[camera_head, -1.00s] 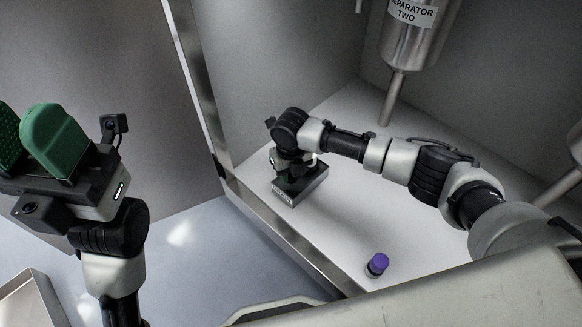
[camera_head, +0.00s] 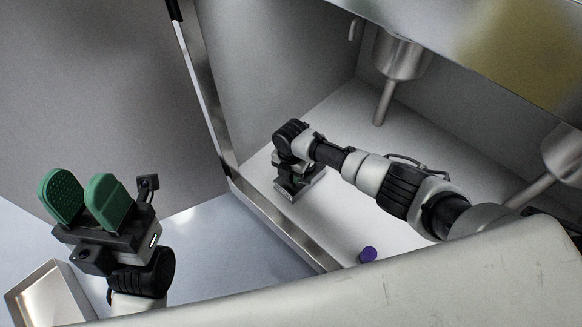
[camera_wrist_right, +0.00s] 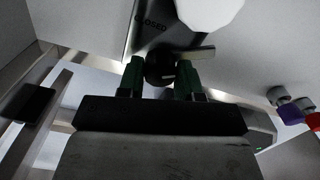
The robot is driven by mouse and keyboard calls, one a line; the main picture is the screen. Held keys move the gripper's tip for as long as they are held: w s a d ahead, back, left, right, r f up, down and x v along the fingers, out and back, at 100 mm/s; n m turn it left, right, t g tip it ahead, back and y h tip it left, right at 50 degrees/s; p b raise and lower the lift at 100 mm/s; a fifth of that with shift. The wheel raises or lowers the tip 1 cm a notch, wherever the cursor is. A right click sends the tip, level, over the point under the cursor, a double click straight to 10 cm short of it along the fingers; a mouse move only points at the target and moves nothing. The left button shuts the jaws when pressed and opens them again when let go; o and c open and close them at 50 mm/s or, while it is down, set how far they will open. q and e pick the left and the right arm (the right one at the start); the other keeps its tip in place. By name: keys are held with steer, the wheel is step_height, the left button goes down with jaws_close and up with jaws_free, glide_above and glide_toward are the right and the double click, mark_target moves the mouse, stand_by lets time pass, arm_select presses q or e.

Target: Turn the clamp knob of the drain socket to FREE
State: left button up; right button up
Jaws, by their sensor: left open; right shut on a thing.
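The drain socket is a dark block (camera_head: 303,188) on the white floor of the bay, under my right gripper (camera_head: 290,165). In the right wrist view, my green fingers (camera_wrist_right: 160,80) are shut on a dark round knob (camera_wrist_right: 160,68), one on each side. A dark plate with the word CLOSED (camera_wrist_right: 155,30) lies beyond the knob, and a grey bar (camera_wrist_right: 196,53) sits beside it. The knob's pointer and a FREE mark cannot be made out. My left gripper (camera_head: 85,195) is open and empty, outside the bay at left, its green fingers pointing up.
A steel vessel with a drain pipe (camera_head: 385,100) hangs above the bay floor, and another pipe (camera_head: 530,190) is at right. A purple cap (camera_head: 368,254) lies near the front edge. A metal rail (camera_head: 285,225) borders the bay. An empty tray (camera_head: 45,290) is at lower left.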

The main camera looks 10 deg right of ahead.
steer(key=m+p, duration=0.2)
steer(key=m, duration=0.2)
steer(key=shift+m, duration=0.4)
arm_select(q)
steer(key=w+d+f+g+y, duration=0.1)
steer(key=w+f+g, duration=0.1)
steer(key=w+g, duration=0.5)
steer(key=shift+w+f+m+y, duration=0.3)
steer(key=shift+f+m+y, duration=0.05)
steer(key=shift+m+y, duration=0.05)
arm_select(e)
steer(key=shift+m, duration=0.7)
arm_select(q)
steer(key=shift+d, duration=0.1)
arm_select(e)
steer(key=o, duration=0.9)
arm_select(q)
steer(key=shift+f, duration=0.1)
